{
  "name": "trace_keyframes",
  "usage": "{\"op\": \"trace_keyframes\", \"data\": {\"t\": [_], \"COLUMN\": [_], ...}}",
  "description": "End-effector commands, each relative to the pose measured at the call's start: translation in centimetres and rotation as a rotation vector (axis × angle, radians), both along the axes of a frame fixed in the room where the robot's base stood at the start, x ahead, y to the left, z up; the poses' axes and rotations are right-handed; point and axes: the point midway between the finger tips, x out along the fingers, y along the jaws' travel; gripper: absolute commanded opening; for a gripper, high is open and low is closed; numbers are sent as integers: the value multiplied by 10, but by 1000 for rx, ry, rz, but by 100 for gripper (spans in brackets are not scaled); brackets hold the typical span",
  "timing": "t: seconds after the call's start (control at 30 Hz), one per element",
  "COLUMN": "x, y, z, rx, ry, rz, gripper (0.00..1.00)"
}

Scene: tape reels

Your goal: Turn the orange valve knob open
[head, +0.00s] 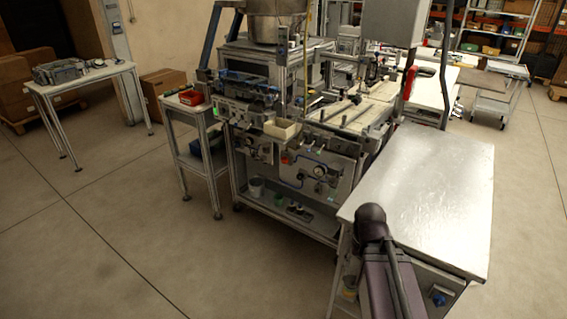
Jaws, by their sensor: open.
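The machine's front panel (318,186) carries gauges, blue tubing and small fittings. A small orange-red spot (285,157) shows on the left part of this panel, below the cream bin. It is too small to tell if it is the orange valve knob or how it is turned. Part of my arm shows at the lower right, in front of the metal-topped cabinet. My gripper is not in view.
A metal-topped cabinet (436,190) with a blue knob (438,299) stands at the right, close to the machine. A small side table with a red bin (191,97) stands left of the machine. Another table (84,77) is further left. The floor (120,220) at left front is clear.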

Motion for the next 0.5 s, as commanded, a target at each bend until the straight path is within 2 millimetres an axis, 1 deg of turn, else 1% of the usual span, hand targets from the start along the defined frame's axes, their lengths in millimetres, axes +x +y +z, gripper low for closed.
{"op": "trace_keyframes", "data": {"t": [0.17, 0.27, 0.37, 0.5], "x": [0, 0, 0, 0], "y": [0, 0, 0, 0], "z": [3, 9, 20, 42], "rx": [0, 0, 0, 0], "ry": [0, 0, 0, 0], "rz": [0, 0, 0, 0], "gripper": [69, 69, 69, 69]}}
